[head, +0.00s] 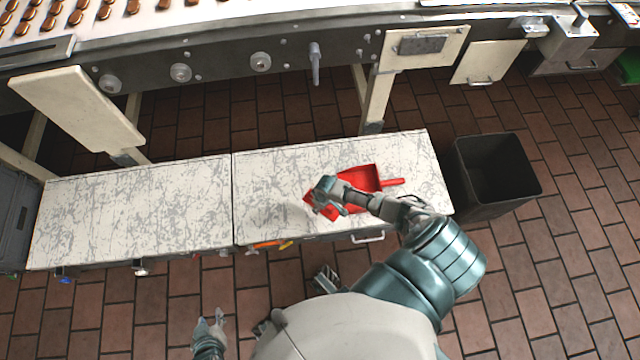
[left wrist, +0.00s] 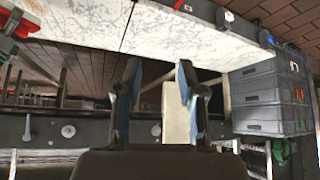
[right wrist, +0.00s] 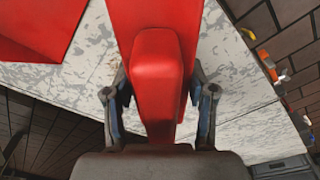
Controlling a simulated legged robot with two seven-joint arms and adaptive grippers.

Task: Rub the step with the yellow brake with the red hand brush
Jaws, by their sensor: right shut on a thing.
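Two white marbled steps stand side by side. The right-hand step (head: 270,190) has a yellow part (head: 286,245), seemingly the brake, low at its front edge. My right gripper (head: 324,198) is over this step, shut on the red hand brush (right wrist: 158,85), whose block and handle fill the middle of the right wrist view. In the head view the brush is mostly hidden by the gripper; whether it touches the step is unclear. A red dustpan (head: 364,178) lies on the step beside it. My left gripper (head: 210,325) is open and empty, low in front of the left-hand step.
The left-hand step (head: 130,210) is bare on top, with a blue part (head: 66,280) at its front. A black bin (head: 495,175) stands right of the steps. A conveyor (head: 200,25) with brown sweets runs behind. Dark crates (left wrist: 270,95) stand beyond the left-hand step.

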